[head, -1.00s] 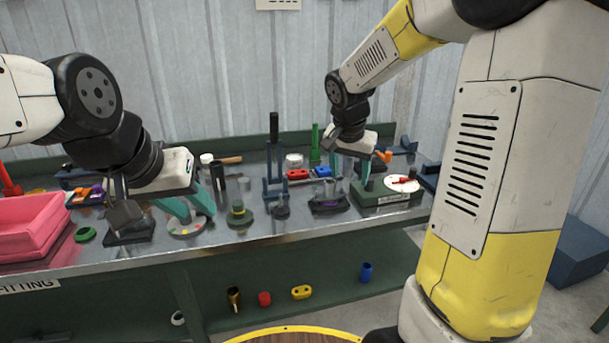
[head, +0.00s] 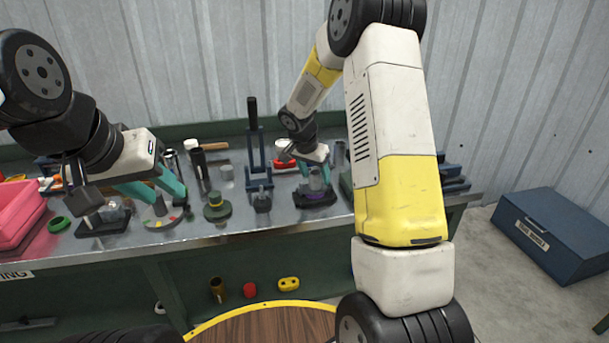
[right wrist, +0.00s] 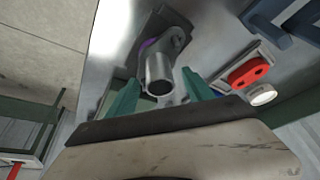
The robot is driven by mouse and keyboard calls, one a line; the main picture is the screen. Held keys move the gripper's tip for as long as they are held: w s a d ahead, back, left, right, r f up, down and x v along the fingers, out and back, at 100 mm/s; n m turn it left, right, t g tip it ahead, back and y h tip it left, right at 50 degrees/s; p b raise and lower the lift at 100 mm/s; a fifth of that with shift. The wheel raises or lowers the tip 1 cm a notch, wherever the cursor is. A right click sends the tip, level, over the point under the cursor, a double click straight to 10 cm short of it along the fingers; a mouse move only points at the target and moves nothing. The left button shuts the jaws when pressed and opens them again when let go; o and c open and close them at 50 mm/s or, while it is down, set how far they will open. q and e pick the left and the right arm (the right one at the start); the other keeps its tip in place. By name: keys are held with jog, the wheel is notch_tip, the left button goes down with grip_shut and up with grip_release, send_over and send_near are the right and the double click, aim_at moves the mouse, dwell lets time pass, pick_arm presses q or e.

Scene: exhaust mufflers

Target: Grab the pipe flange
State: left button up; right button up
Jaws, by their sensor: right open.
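A grey metal pipe piece (right wrist: 160,72) stands on a dark base with a purple edge (head: 318,199). It may be the pipe flange, but I cannot tell for sure. My right gripper (head: 316,175) is open over it, with its teal fingers pointing down. In the right wrist view, the pipe piece shows between the two separated fingers, and I cannot see contact. My left gripper (head: 171,197) is open, with its teal fingers over a curved grey piece with coloured dots (head: 160,222) on the bench.
A round olive part with a yellow top (head: 216,206) and a tall dark clamp stand (head: 256,150) stand left of my right gripper. A red two-holed part (right wrist: 248,74) lies nearby. A pink bin (head: 18,215) is at far left. A blue toolbox (head: 550,235) is on the floor at right.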

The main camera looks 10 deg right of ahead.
jog(key=shift+w+f, duration=0.1)
jog(key=shift+f, duration=0.25)
jog(key=shift+c, duration=0.4)
grip_shut()
jog(key=shift+r, duration=0.15)
